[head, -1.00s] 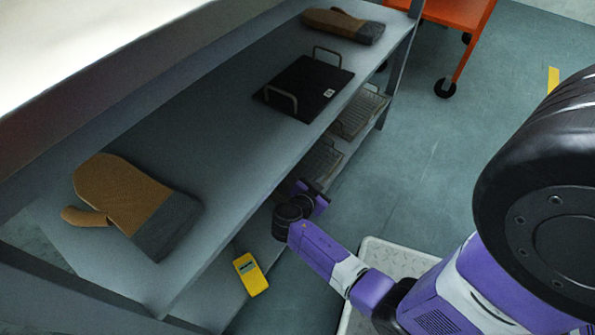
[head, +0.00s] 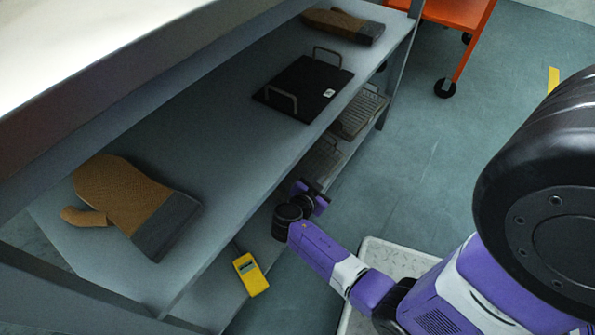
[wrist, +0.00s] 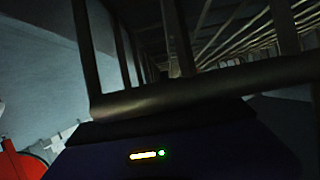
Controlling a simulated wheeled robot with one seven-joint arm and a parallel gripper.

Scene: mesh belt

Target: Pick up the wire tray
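Two grey wire trays sit on the lower shelf in the head view, a farther one (head: 360,113) and a nearer one (head: 323,158) that is partly hidden under the upper shelf. My gripper (head: 318,188) is low at the shelf's open side, at the near end of the nearer tray. In the wrist view, a wire tray (wrist: 205,92) fills the upper part, its thick dark rim bar crossing right in front of the gripper body. My fingertips are not clear there, so I cannot tell whether they close on the bar.
The upper shelf (head: 225,130) holds a brown oven mitt (head: 120,195), a black tray with handles (head: 305,87) and another mitt (head: 345,25). A yellow handheld device (head: 251,274) is below, left of my arm. An orange cart (head: 455,15) stands behind; the floor at right is open.

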